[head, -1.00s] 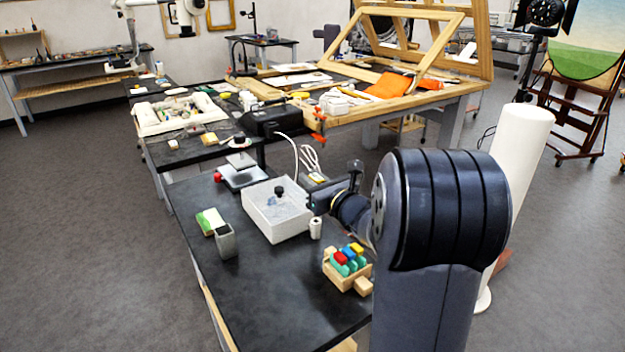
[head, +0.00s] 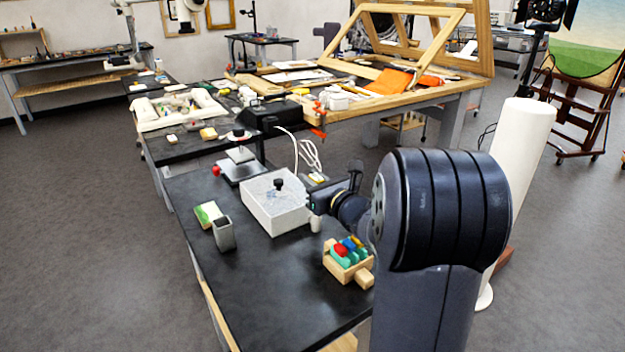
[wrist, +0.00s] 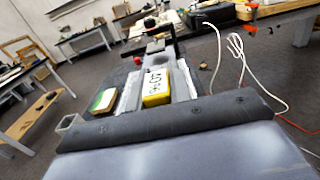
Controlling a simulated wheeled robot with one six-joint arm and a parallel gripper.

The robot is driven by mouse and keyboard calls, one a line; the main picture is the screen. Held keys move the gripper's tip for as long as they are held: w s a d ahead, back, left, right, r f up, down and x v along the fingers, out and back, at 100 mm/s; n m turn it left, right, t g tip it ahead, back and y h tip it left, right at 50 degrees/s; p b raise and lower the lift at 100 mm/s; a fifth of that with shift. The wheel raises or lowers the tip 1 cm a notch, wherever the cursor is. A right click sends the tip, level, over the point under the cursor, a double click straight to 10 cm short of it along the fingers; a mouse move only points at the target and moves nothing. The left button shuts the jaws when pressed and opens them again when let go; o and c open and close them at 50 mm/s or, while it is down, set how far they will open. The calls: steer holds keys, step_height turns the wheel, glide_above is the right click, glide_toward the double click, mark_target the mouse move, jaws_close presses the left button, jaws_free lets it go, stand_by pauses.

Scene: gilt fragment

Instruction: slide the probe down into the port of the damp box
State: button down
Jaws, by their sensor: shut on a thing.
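The damp box (head: 284,218) is a white box with a greyish top and a black knob, standing on the black table in the head view. My gripper (head: 314,200) is at the box's right side. In the wrist view a yellow probe body (wrist: 156,99) with a white, dark-lettered face sits between the grey fingers, and my gripper (wrist: 157,88) is shut on it. A small yellow part of the probe (head: 318,178) also shows above my gripper in the head view. The probe's lower end and the port are hidden, so I cannot tell whether they touch.
A green-and-white block (head: 207,213) and a grey open cup (head: 224,236) stand left of the box. A wooden rack with coloured pieces (head: 348,260) is in front. A small stand with a red knob (head: 240,168) is behind. White cables (head: 309,150) loop behind my gripper.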

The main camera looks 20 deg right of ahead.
steer(key=shift+f+b, duration=1.55)
steer(key=shift+f, duration=0.05)
steer(key=shift+s+f+b, duration=0.15)
steer(key=shift+f+b, duration=0.15)
steer(key=shift+f, duration=0.25)
steer(key=shift+r, duration=0.15)
steer(key=shift+r+p, duration=0.6)
steer(key=shift+r, duration=0.15)
steer(key=shift+r+p, duration=2.65)
steer(key=shift+r, duration=1.3)
steer(key=shift+b, duration=0.65)
steer(key=shift+f+b, duration=1.6)
steer(key=shift+f, duration=0.05)
